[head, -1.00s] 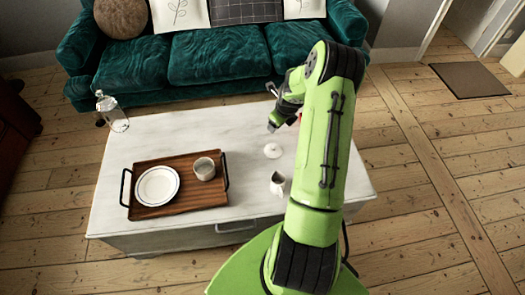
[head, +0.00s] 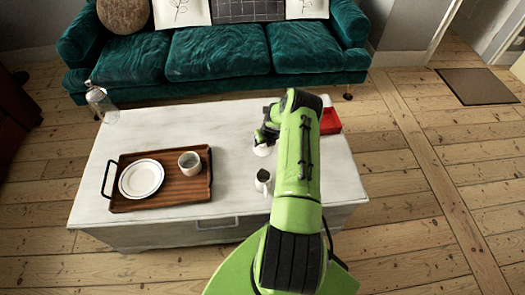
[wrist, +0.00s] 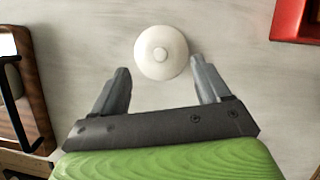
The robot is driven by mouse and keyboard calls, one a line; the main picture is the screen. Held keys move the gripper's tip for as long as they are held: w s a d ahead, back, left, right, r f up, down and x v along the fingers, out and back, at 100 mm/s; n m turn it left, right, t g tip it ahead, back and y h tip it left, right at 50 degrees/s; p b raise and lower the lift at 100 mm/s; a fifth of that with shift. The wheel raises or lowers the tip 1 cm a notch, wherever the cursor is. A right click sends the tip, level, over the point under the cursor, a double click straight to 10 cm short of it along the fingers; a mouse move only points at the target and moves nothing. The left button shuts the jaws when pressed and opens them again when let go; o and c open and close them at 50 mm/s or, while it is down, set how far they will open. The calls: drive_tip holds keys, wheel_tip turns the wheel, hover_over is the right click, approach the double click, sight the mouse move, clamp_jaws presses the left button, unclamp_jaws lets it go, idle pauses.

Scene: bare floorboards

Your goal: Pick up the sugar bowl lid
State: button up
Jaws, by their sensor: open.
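The sugar bowl lid (wrist: 161,53) is a round white disc with a small knob in the middle. In the wrist view it lies on the pale table, just beyond and between my fingertips. My gripper (wrist: 158,78) is open and empty, with one grey finger on each side of the lid's near edge. In the head view the lid (head: 263,150) shows as a white patch below my gripper (head: 264,140), partly hidden by it. I cannot tell the height of the fingers above the table.
A wooden tray (head: 196,185) with a white plate (head: 141,179) and a cup (head: 190,163) is on the left. A small white pitcher (head: 263,181) stands nearer than the lid. A red box (head: 331,121) is at the right back, and a glass bottle (head: 101,103) at the left back.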

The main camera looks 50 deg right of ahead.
sight(263, 146)
drive_tip(key=b+x, duration=0.2)
drive_tip(key=x, duration=0.3)
drive_tip(key=shift+w+f, duration=0.15)
drive_tip(key=shift+f, duration=0.1)
drive_tip(key=shift+r, duration=0.1)
drive_tip(key=shift+c, duration=0.4)
drive_tip(key=c, duration=0.9)
drive_tip(key=shift+s+a, duration=0.1)
drive_tip(key=shift+s, duration=0.1)
clamp_jaws()
